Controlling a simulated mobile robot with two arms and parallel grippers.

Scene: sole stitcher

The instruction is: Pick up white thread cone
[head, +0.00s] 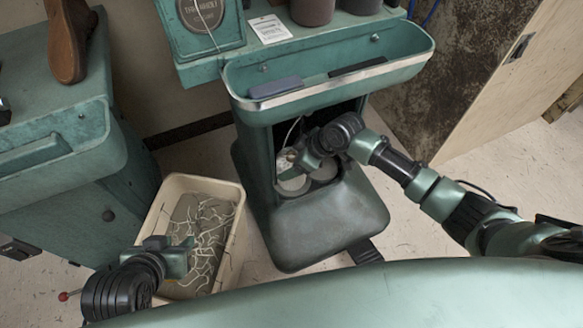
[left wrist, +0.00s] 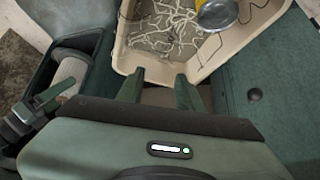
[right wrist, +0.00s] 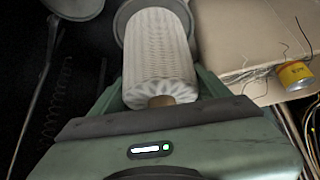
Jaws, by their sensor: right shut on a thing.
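The white thread cone (right wrist: 158,48) lies between the fingers of my right gripper (right wrist: 155,85) in the right wrist view, its brown core end towards the palm. My right gripper (head: 296,160) is shut on it inside the open base of the green machine (head: 315,230). In the head view the gripper and arm partly hide the cone. The left wrist view also shows a pale cone (left wrist: 70,70) in the base. My left gripper (left wrist: 160,92) is open and empty near the front of the bin (left wrist: 125,55); it also shows in the head view (head: 188,256).
The beige bin holds tangled white thread. A tin with a yellow label (left wrist: 215,14) shows at the bin in the left wrist view. Pale round pieces (head: 294,184) sit in the base opening. The machine's tray (head: 330,75) overhangs the opening. A green cabinet (head: 60,190) stands left.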

